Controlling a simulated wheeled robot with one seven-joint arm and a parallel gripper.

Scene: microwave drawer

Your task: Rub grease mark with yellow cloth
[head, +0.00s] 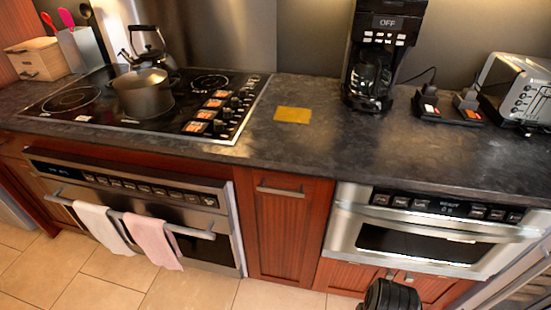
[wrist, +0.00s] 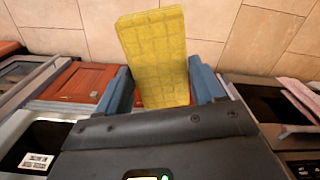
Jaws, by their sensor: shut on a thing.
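In the wrist view my gripper (wrist: 163,88) has its blue fingers shut on a yellow cloth (wrist: 154,45), a flat slab with a grid texture. The cloth sticks out past the fingertips, over the floor in front of the cabinets. In the head view a flat, dull yellow rectangular patch (head: 292,114) lies on the dark counter, right of the cooktop; it looks like the grease mark, though I cannot be sure. My gripper and the held cloth are outside the head view, where only a black part of my arm shows at the bottom.
The dark counter (head: 310,148) is clear around the patch. The cooktop (head: 100,118) with a pot (head: 143,93) and kettle (head: 148,43) is left, the coffee maker (head: 375,60) and toaster (head: 520,90) right. Below are an oven (head: 190,228) with towels and a microwave drawer (head: 425,237).

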